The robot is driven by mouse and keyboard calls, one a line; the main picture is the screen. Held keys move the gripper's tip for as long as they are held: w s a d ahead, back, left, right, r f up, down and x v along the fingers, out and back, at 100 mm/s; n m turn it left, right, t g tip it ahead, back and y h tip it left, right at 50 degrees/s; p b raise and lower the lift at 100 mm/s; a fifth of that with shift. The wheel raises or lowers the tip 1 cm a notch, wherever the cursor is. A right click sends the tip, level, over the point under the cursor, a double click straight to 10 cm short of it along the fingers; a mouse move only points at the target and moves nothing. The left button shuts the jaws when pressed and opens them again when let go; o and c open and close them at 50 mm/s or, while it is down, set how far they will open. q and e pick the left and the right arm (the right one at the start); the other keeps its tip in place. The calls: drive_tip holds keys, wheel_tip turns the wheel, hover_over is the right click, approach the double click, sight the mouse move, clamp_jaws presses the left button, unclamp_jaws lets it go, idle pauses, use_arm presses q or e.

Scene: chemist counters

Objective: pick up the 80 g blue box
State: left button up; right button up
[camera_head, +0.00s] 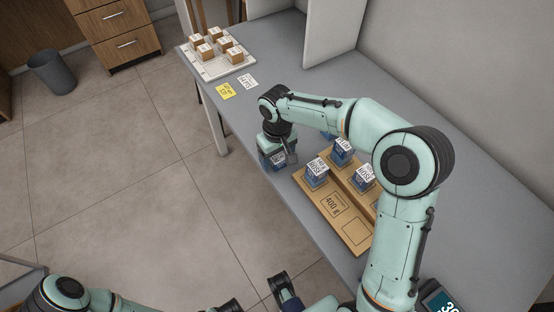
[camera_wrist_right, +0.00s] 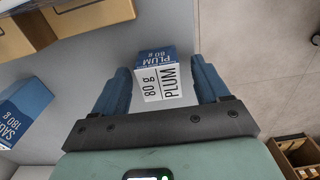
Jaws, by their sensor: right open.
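The 80 g blue box (camera_wrist_right: 160,75) reads PLUM and 80 g on its white face in the right wrist view. It stands between the two blue fingers of my right gripper (camera_wrist_right: 162,85), with gaps on both sides. The gripper is open. In the head view the box (camera_head: 272,161) is partly hidden under my right gripper (camera_head: 280,158), on the grey counter left of the wooden boards. Parts of my left arm show at the bottom edge of the head view; the state of its jaws is unclear.
Blue boxes (camera_head: 317,173) stand on wooden boards (camera_head: 350,238), one marked 400 g. A 180 g blue box (camera_wrist_right: 22,112) is left of the gripper in the wrist view. A white tray (camera_head: 210,73) holds several brown boxes. Yellow (camera_head: 227,91) and white cards lie nearby.

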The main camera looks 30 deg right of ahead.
drive_tip(key=shift+f, duration=0.15)
drive_tip(key=c, duration=1.1)
